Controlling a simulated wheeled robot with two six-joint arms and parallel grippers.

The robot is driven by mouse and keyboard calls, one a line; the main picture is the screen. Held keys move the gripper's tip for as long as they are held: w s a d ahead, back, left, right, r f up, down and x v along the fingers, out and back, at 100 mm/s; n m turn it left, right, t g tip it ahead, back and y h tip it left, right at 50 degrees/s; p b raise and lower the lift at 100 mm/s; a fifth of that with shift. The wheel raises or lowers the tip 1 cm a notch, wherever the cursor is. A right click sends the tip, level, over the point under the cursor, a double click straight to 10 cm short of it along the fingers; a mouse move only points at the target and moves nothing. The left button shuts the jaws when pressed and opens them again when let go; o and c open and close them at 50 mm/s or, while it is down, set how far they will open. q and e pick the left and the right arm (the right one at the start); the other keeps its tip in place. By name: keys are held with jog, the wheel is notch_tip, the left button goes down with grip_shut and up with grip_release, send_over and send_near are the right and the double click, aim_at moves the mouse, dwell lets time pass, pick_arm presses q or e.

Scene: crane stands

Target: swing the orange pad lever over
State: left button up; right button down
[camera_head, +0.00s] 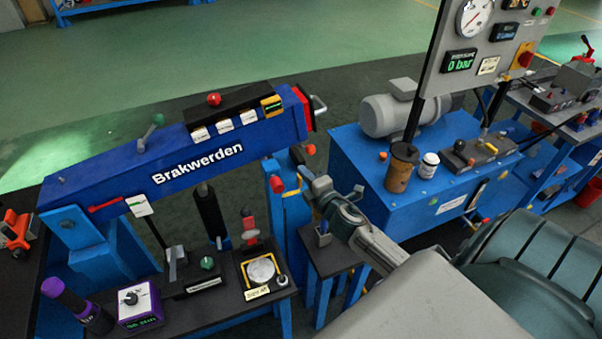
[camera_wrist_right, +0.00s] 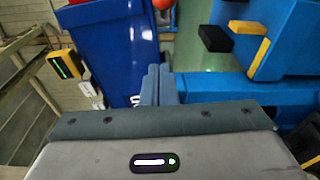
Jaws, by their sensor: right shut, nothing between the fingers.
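My right gripper (camera_head: 312,178) comes in from the lower right, close to the blue post (camera_head: 273,207) below the end of the crane arm. In the right wrist view its two fingers (camera_wrist_right: 157,86) are together with nothing between them. A red-orange ball knob (camera_head: 309,149) is just beyond the fingers. A yellow-orange bar (camera_head: 296,189) shows beside the post. I cannot tell which part is the orange pad lever. My left gripper is out of view.
The blue crane arm (camera_head: 110,178) spans the left. A dark bench (camera_head: 215,315) with gauges and small levers stands below it. A blue pump unit (camera_head: 355,150) with a motor and cups stands at right. Floor is clear behind.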

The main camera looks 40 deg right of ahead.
jog(key=s+b, duration=0.1)
jog(key=s, duration=0.1)
jog(key=s+d+b, duration=0.1)
jog(key=s, duration=0.1)
jog(key=s+d+b, duration=0.1)
jog(key=s, duration=0.2)
jog(key=shift+d+f, duration=0.15)
jog(key=shift+f, duration=0.05)
jog(key=shift+d, duration=0.1)
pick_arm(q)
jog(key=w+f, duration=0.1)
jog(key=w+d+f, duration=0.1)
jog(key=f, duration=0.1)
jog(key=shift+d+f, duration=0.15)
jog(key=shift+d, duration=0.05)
pick_arm(e)
jog(key=shift+s+m, duration=0.15)
jog(key=shift+m, duration=0.15)
